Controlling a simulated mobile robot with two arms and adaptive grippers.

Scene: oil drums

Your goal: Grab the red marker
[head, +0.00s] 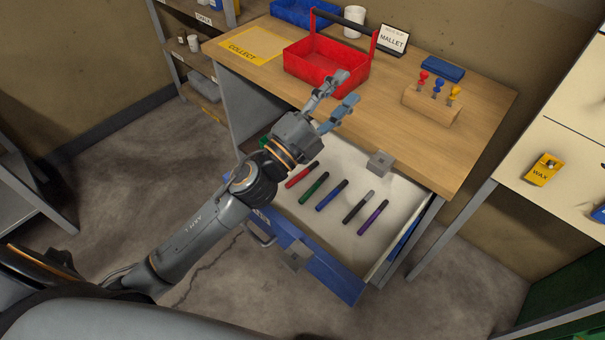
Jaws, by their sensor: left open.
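The red marker (301,175) lies in the open drawer (396,223) under the workbench, at the left end of a row of markers. Beside it lie a green marker (314,188), a blue marker (331,196), a black marker (358,206) and a purple marker (373,217). My left gripper (344,94) is open and empty, with its fingers pointing up toward the bench's front edge, past the red marker. My left wrist is just beside the red marker in the picture. My right gripper is not in view.
On the bench (440,148) stand a red tool carrier (325,68), a wooden block with stamps (431,104), a blue case (442,69) and a MALLET sign (394,39). A yellow COLLECT mat (244,46) lies at the left.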

